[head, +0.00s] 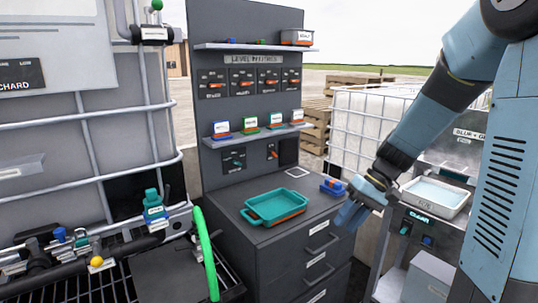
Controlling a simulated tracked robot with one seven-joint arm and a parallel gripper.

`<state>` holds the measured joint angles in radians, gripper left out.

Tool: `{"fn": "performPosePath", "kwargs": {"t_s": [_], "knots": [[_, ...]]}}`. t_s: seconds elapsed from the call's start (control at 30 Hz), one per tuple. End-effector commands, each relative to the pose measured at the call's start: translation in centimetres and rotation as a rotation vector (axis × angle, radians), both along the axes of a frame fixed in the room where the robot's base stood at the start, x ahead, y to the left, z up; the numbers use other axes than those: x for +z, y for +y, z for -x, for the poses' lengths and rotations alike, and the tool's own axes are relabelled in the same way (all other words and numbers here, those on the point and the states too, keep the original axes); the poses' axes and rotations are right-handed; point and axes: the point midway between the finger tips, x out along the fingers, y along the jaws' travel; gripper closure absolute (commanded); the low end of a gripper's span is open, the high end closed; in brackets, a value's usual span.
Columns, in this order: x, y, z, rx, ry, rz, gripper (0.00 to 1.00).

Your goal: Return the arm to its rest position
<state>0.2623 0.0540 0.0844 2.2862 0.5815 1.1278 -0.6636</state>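My light blue arm comes down from the upper right in the head view and bends at a dark joint. My gripper (348,216) is at its lower end, beside the right front edge of the dark cabinet (285,249). It is small and seen from behind, so I cannot tell whether its fingers are open or shut. I see nothing clearly held in it.
A teal tray (275,206) and a small blue and orange item (332,187) sit on the cabinet top. A shelved panel (240,20) rises behind. A white tray (435,196) stands at right. Caged tanks, pipes and a green hose (207,255) fill the left.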

Motion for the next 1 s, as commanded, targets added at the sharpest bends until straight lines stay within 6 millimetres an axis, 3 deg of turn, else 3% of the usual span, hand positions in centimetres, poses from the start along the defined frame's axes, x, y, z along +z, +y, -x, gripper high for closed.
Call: {"fn": "performPosePath", "kwargs": {"t_s": [0.4,1.0], "knots": [[5.9,-0.5,5.9,-0.054,-0.163,0.264,0.66],[12.0,-2.8,13.8,-0.230,-0.490,0.499,0.66]]}}
